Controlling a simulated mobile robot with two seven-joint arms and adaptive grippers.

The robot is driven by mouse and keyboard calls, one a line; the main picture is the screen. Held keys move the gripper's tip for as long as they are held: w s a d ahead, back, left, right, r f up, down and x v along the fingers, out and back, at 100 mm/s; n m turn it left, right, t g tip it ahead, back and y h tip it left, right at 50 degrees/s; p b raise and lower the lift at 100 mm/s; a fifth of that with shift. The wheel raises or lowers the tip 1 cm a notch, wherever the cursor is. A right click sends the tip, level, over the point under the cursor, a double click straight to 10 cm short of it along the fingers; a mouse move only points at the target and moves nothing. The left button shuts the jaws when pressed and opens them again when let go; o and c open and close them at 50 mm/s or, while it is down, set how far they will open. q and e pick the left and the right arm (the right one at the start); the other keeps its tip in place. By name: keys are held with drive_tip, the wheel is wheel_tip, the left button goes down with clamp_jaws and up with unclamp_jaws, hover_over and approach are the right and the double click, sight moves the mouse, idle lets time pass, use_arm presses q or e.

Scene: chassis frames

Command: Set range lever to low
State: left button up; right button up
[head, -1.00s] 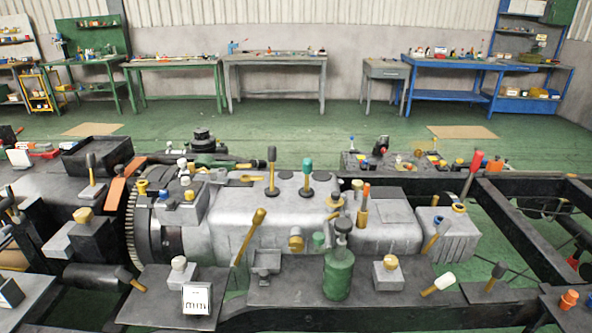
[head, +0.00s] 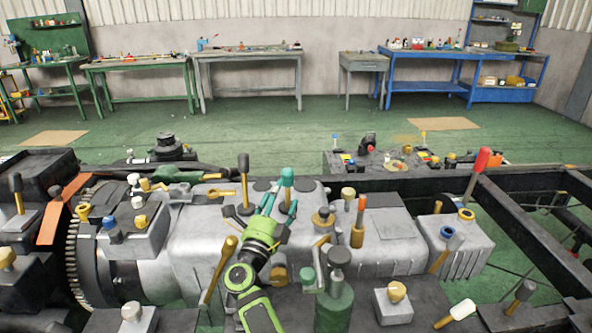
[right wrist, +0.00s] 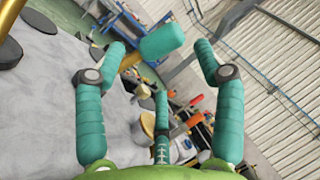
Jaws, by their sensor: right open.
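A lever with a teal knob (head: 287,176) stands on top of the grey gearbox housing (head: 205,240). Beside it, to the left, a lever with a black knob (head: 243,163) and gold shaft stands upright. No label tells which one is the range lever. My right gripper (head: 278,207) has teal fingers and a green palm; it is open and empty, its fingertips close below the teal knob. In the right wrist view the teal knob (right wrist: 161,41) lies between and beyond the spread fingertips (right wrist: 160,65). The teal lever's lower shaft is partly hidden in the head view.
A gold lever (head: 221,268) leans to the left of my right arm. A green bottle (head: 335,305) and a brass-topped fitting (head: 323,222) stand to its right. A red-knobbed lever (head: 477,172) rises further right. Workbenches line the back wall beyond open floor.

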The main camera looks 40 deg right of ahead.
sight(285, 182)
drive_tip(key=shift+w+d+m+g, duration=0.25)
drive_tip(key=shift+d+m+g, duration=0.05)
drive_tip(key=shift+w+d+r, duration=0.1)
drive_tip(key=shift+w+r, duration=0.05)
drive_tip(key=shift+r, duration=0.05)
drive_tip(key=shift+w+d+r+h+p, duration=0.3)
drive_tip(key=shift+w+d+r+p, duration=0.15)
drive_tip(key=shift+d+r, duration=0.25)
drive_tip(key=x, duration=0.3)
drive_tip(key=shift+w+d+f, duration=0.15)
drive_tip(key=shift+f, duration=0.1)
drive_tip(key=shift+w+d, duration=0.1)
drive_tip(key=shift+d, duration=0.05)
drive_tip(key=c, duration=1.1)
clamp_jaws()
use_arm(q)
drive_tip(key=shift+a+r+p, duration=0.15)
drive_tip(key=shift+r+p, duration=0.15)
drive_tip(key=shift+r, duration=0.35)
